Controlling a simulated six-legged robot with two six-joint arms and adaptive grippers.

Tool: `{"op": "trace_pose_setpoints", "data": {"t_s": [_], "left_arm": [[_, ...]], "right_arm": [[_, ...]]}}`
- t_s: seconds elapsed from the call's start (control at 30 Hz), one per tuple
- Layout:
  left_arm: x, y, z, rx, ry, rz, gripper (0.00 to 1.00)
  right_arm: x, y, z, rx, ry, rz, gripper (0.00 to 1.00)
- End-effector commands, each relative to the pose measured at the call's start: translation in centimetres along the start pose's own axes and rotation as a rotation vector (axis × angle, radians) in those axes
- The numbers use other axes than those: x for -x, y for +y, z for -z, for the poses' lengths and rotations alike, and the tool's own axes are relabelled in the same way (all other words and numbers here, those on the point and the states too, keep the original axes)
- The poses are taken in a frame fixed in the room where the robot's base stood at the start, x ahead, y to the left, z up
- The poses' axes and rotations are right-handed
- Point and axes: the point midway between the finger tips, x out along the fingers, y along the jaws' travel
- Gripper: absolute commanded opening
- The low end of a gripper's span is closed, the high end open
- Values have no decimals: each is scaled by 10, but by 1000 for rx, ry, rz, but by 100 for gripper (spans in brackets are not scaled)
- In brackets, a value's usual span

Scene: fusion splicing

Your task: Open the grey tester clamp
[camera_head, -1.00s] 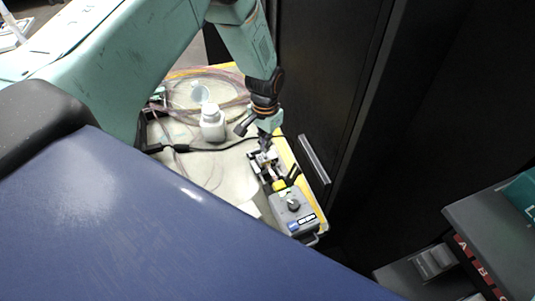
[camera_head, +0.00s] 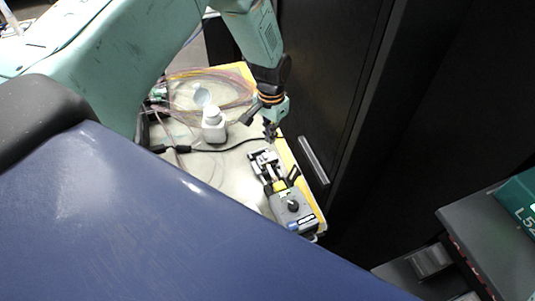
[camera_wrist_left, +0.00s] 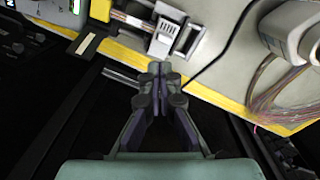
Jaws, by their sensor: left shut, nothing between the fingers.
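The grey tester (camera_head: 293,212) sits at the near right end of the yellow-edged tray, with a dial on top. Its clamp end (camera_head: 265,163) points away from me, and a grey clamp piece also shows at the top of the left wrist view (camera_wrist_left: 165,32). My left gripper (camera_head: 270,132) is just beyond the clamp end, apart from it. Whether the clamp is open is too small to tell. My right gripper is not in view.
A dark cabinet (camera_head: 330,80) stands close on the right.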

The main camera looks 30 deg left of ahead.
Motion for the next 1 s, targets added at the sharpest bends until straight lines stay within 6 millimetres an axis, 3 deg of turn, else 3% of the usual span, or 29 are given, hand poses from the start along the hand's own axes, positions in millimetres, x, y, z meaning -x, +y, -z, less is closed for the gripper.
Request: {"op": "trace_pose_setpoints", "data": {"t_s": [0.6,1.0], "left_arm": [[40,6,14,-1,1,1,0],[40,6,14,0,0,0,0]], "right_arm": [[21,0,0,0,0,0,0],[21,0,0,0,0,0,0]]}}
